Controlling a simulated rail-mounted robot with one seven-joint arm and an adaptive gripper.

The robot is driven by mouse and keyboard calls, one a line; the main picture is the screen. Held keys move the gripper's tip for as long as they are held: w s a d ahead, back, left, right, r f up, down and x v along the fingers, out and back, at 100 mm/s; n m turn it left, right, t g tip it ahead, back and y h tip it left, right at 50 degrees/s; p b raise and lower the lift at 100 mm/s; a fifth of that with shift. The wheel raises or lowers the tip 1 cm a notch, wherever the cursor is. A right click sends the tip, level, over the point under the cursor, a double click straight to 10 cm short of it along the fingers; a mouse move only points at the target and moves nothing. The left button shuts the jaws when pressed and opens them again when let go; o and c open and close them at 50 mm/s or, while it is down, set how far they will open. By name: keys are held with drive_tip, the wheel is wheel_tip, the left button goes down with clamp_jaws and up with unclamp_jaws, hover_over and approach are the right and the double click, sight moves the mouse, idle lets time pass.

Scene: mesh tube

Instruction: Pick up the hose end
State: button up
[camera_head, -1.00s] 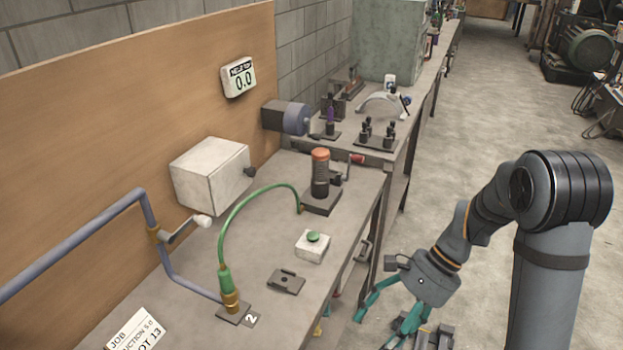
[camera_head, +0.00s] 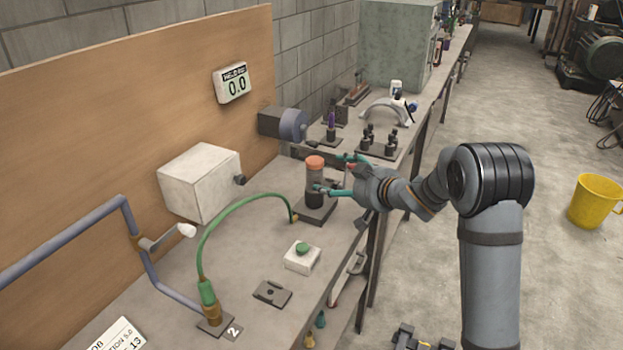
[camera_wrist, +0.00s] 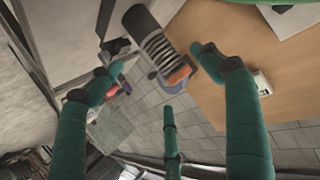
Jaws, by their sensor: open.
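The green hose (camera_head: 232,212) arches over the bench. Its left end stands in a brass fitting (camera_head: 212,314) on a small plate marked 2. Its other end, the brass-tipped hose end (camera_head: 294,217), reaches down beside the black plate of the dark cylinder with the orange top (camera_head: 315,180). My gripper (camera_head: 334,172) is open, with green fingers spread at the right side of this cylinder. In the wrist view, the cylinder (camera_wrist: 155,45) shows between the fingers of my gripper (camera_wrist: 155,75). I cannot tell whether they touch it. The hose end is not clear in that view.
A white box with a green button (camera_head: 302,258) and a flat dark plate (camera_head: 272,293) lie near the bench's front edge. A white box (camera_head: 200,183) and a bent blue pipe (camera_head: 65,243) stand at the back.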

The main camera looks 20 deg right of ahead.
sight(318, 177)
drive_tip(key=x, duration=0.3)
drive_tip(key=p+x, duration=0.1)
drive_tip(key=x, duration=0.3)
drive_tip(key=p+x, duration=0.1)
drive_tip(key=x, duration=0.2)
drive_tip(key=shift+w+d+f, duration=0.1)
drive_tip(key=shift+f, duration=0.2)
drive_tip(key=shift+c, duration=0.6)
drive_tip(key=shift+r, duration=0.15)
drive_tip(key=c, duration=1.3)
